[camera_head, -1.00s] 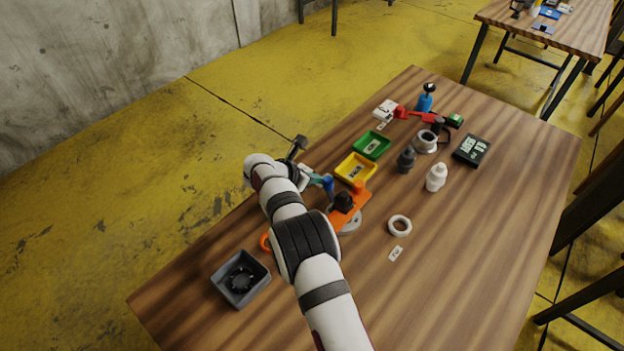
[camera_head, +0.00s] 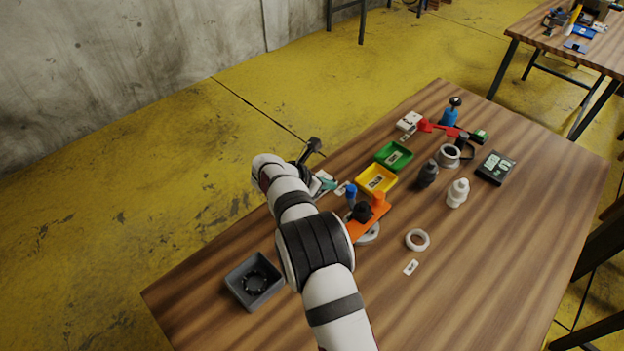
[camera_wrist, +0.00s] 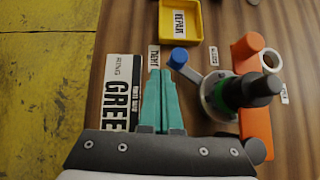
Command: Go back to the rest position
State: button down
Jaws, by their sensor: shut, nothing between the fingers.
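My gripper (camera_wrist: 161,100) shows in the wrist view with its two teal fingers together and nothing between them. In the head view my gripper (camera_head: 322,183) is mostly hidden behind my own arm. To its right in the wrist view is an orange fixture (camera_wrist: 257,130) with a blue-capped post (camera_wrist: 179,57) and a dark round part (camera_wrist: 258,90) beside it.
A yellow tray (camera_head: 389,184), a green tray (camera_head: 383,153) and a grey bin (camera_head: 235,277) stand on the table (camera_head: 480,270). The table's right front is clear.

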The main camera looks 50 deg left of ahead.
jog(key=v, duration=1.2)
jog(key=w+d+r+m+g+h, duration=0.2)
jog(key=d+r+m+g, duration=0.15)
jog(key=d+m, duration=0.85)
jog(key=w+d+r+m+g+h, duration=0.15)
jog(key=d+r+m, duration=0.4)
jog(key=d, duration=1.25)
jog(key=s+d+m+g+y, duration=0.2)
jog(key=s+d+m, duration=0.5)
jog(key=s+m, duration=0.3)
jog(key=s+d+f+m+g+y, duration=0.1)
jog(key=s+d+m+g+y, duration=0.1)
jog(key=s+d+m, duration=0.5)
jog(key=s+m+y, duration=0.1)
jog(key=s+m, duration=0.2)
jog(key=m, duration=0.3)
jog(key=shift+d+f+y, duration=0.2)
jog(key=shift+f+y, duration=0.05)
jog(key=shift+y, duration=0.1)
jog(key=shift+s+m, duration=0.1)
jog(key=shift+m, duration=0.15)
